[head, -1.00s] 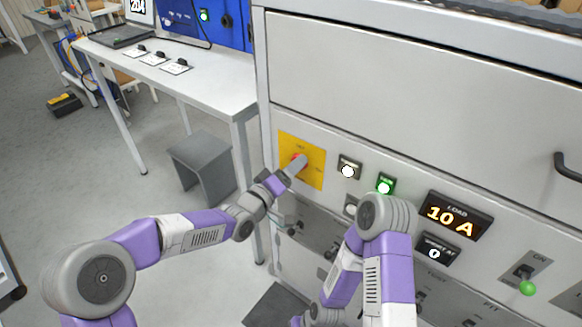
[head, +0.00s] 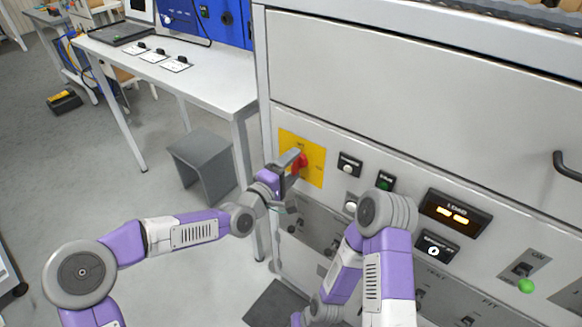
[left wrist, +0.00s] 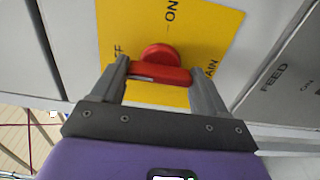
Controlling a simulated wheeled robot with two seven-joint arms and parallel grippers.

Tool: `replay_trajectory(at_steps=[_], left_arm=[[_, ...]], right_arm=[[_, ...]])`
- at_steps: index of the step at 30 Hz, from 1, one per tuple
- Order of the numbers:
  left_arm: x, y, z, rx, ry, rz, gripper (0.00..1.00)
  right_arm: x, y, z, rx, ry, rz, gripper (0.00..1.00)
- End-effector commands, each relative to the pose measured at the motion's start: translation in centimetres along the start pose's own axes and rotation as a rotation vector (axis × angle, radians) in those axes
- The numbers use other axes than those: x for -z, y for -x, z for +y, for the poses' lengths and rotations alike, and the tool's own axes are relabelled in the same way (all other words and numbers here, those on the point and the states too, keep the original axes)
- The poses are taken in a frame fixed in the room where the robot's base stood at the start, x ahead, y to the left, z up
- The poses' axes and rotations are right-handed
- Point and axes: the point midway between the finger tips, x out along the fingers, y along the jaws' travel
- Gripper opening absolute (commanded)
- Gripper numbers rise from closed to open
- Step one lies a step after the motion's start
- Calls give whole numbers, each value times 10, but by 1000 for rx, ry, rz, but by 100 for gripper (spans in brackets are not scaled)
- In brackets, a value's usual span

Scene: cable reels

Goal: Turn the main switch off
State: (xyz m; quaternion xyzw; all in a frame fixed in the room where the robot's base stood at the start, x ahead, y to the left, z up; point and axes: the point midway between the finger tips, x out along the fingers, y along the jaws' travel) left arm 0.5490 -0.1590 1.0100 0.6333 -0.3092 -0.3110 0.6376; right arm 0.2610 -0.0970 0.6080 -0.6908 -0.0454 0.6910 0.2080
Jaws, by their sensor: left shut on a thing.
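The main switch is a red rotary handle (head: 303,161) on a yellow plate (head: 315,158) at the left end of the grey panel. In the left wrist view the red handle (left wrist: 165,75) lies crosswise between the fingers, with "ON" above it and a partly covered "OFF" marking at left. My left gripper (head: 292,160) is shut on the handle; it also shows in the left wrist view (left wrist: 160,70). My right arm is folded before the panel, and its gripper is not visible.
The white lamp (head: 349,165) and green lamp (head: 385,182) are dark. The load display (head: 456,214) shows two dashes. A small grey stool (head: 203,160) and a white table (head: 190,82) stand left of the panel. A drawer handle (head: 567,166) juts out at right.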

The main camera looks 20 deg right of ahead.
Motion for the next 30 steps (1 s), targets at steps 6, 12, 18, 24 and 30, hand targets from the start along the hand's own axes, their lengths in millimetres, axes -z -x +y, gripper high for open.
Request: replay_trajectory(at_steps=[6, 12, 18, 24, 30], left_arm=[[-2, 0, 0, 1, 13, -3, 44], [-2, 0, 0, 1, 13, -3, 44], [-1, 0, 0, 1, 11, -3, 100], [-1, 0, 0, 1, 10, -1, 100], [1, 9, 0, 1, 10, 0, 100]], right_arm=[[0, 0, 0, 0, 0, 0, 43], [0, 0, 0, 0, 0, 0, 43], [0, 0, 0, 0, 0, 0, 43], [0, 0, 0, 0, 0, 0, 43], [0, 2, 0, 0, 0, 0, 43]])
